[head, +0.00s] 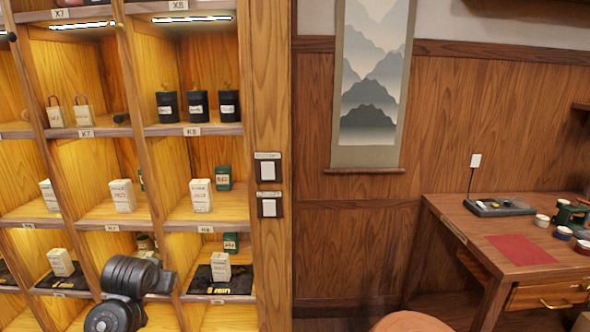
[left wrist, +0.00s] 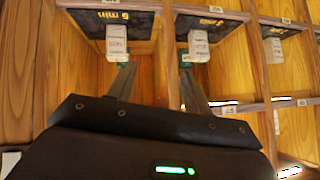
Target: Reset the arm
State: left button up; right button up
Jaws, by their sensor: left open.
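My left arm (head: 128,287) shows in the head view as dark rounded links at the lower left, in front of the lit wooden shelf (head: 140,170). Its gripper cannot be made out there. In the left wrist view my left gripper (left wrist: 158,88) has its two fingers spread apart with nothing between them. The fingers point toward shelf compartments that hold pale boxes. One pale box (left wrist: 116,42) stands near the left fingertip and another pale box (left wrist: 198,45) near the right one. Whether the fingers touch anything is hard to tell. My right gripper is not in view.
The shelf holds black canisters (head: 197,106), pale boxes (head: 201,196) and green boxes (head: 223,178); its dividers are close to my left arm. A wooden desk (head: 450,218) with a dark tray (head: 500,208) and red mat (head: 522,250) stands at the right.

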pick_arm(q)
jog(key=s+d+f+m+g+h, duration=0.1)
jog(key=s+d+f+g, duration=0.3)
jog(key=s+f, duration=1.15)
jog(key=s+d+f+g+h, duration=0.1)
jog(key=s+d+f, duration=0.2)
jog(key=s, duration=0.9)
jog(key=s+d+f, duration=0.3)
jog(key=s, duration=0.9)
notch_tip(320, 180, down, 27)
jog(key=s+g, duration=0.1)
jog(key=g, duration=0.1)
jog(key=s+a+f+g, duration=0.1)
jog(key=s+a+f, duration=0.2)
jog(key=s+f, duration=1.1)
jog(key=shift+s+f+m, duration=0.4)
jog(key=shift+s, duration=0.8)
